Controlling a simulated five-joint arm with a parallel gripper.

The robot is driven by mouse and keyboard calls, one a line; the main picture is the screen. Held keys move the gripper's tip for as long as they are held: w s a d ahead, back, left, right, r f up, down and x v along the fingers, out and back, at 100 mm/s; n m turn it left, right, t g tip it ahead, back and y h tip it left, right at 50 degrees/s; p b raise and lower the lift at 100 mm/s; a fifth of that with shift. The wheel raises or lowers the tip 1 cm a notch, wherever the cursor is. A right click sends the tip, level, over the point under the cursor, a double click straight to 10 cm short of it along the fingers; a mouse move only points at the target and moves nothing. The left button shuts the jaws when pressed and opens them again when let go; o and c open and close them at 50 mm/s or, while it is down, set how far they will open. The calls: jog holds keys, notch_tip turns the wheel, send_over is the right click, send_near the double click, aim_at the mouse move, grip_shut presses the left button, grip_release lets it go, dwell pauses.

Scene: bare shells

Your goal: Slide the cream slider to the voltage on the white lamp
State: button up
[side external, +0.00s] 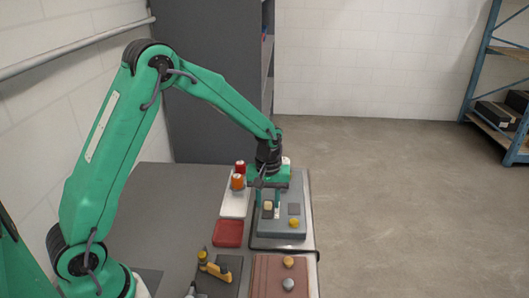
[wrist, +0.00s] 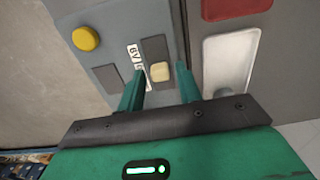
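The cream slider (wrist: 160,72) sits in a dark slot (wrist: 154,48) on a grey panel (wrist: 105,15). In the side external view the slider (side external: 268,206) shows below my gripper. A white label (wrist: 138,58) beside the slot begins with "6V"; the rest is partly hidden by a finger. My gripper (wrist: 163,68) is open, its green fingers on either side of the slider with a gap showing. In the side external view my gripper (side external: 268,203) reaches down over the panel. A small pale thing (side external: 286,160) behind my gripper may be the white lamp; I cannot tell.
A yellow knob (side external: 295,223) and dark square (side external: 294,209) are on the panel. To its left are a white tray (side external: 232,210) with red and orange cylinders (side external: 238,182), and a red tray (side external: 229,234). A brown board (side external: 268,272) with knobs lies in front.

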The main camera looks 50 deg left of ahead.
grip_shut()
jog(key=shift+w+a, duration=1.1)
jog(key=shift+o, duration=1.3)
grip_release()
jog(key=shift+r, duration=0.15)
notch_tip(320, 180, up, 8)
jog(key=shift+f, duration=0.2)
